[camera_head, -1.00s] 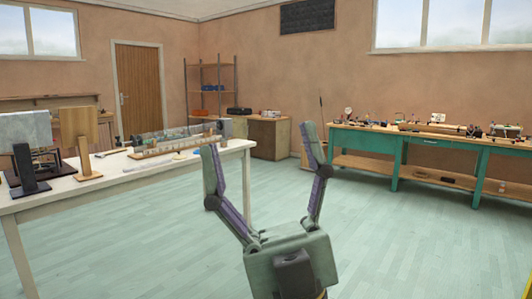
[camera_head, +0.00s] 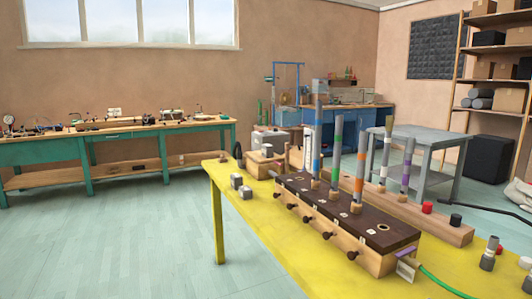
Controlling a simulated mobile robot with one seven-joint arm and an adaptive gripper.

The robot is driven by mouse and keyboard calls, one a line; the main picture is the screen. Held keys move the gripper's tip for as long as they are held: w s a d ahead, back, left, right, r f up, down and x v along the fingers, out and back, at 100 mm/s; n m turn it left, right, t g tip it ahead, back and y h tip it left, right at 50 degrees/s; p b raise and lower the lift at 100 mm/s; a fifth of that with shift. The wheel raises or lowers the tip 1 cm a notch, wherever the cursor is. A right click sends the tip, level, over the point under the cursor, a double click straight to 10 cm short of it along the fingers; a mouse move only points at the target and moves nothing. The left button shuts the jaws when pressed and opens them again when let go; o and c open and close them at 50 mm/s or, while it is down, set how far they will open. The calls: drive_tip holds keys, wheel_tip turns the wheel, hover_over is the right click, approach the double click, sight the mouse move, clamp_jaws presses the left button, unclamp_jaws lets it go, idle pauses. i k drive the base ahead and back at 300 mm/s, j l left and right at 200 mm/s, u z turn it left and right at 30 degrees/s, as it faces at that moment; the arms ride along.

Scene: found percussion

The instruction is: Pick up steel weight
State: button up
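Two small grey metal-looking pieces stand near the left edge of the yellow table (camera_head: 290,268): one grey piece (camera_head: 236,181) at the back and another grey piece (camera_head: 246,193) just in front of it. A further small grey piece (camera_head: 267,150) sits on a wooden block farther back. Grey cylindrical pieces (camera_head: 488,256) stand at the table's right side. I cannot tell for certain which of these is the steel weight. My gripper is out of view.
A dark-topped wooden box (camera_head: 325,212) with upright banded tubes and side knobs fills the table's middle. Behind it lies a wooden rack (camera_head: 430,224) with more tubes. A green hose (camera_head: 440,285) runs off at the front right. Floor (camera_head: 130,240) left of the table is clear.

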sight(267, 149)
drive_tip(key=i+j+z, duration=0.1)
drive_tip(key=i, duration=0.5)
drive_tip(key=i+j+z, duration=0.15)
drive_tip(key=i+j, duration=0.2)
drive_tip(key=i, duration=0.2)
drive_tip(key=i+j+z, duration=0.1)
drive_tip(key=i+j, duration=0.2)
drive_tip(key=i, duration=0.25)
drive_tip(key=i+j+z, duration=0.1)
drive_tip(key=i+j, duration=0.25)
drive_tip(key=i, duration=0.2)
